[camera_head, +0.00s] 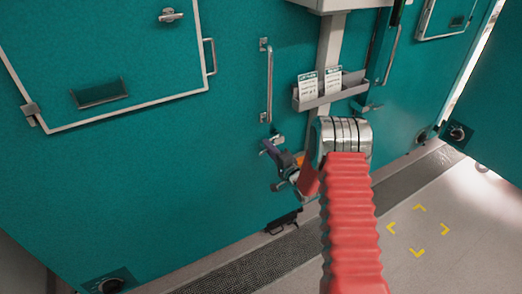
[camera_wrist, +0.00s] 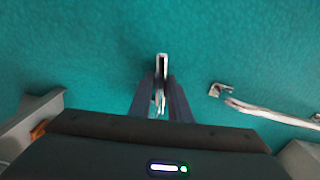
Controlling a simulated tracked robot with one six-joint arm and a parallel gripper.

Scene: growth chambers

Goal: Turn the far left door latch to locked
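The left teal chamber door (camera_head: 225,165) fills the left and middle of the head view. Its small metal latch (camera_head: 269,147) sits below a vertical bar handle, at my gripper (camera_head: 274,153). In the wrist view the latch (camera_wrist: 162,68) is a narrow pale metal lever, pointing up in that picture. The two dark fingers of my gripper (camera_wrist: 161,95) stand on either side of it, very close. I cannot tell whether they press on it. My red arm and the wrist hide the area right of the latch in the head view.
The bar handle (camera_head: 268,82) is above the latch and shows at right in the wrist view (camera_wrist: 270,112). A grey card holder (camera_head: 330,92) is on the post to the right. A floor grating (camera_head: 275,262) runs along the doors. Clear floor lies at lower right.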

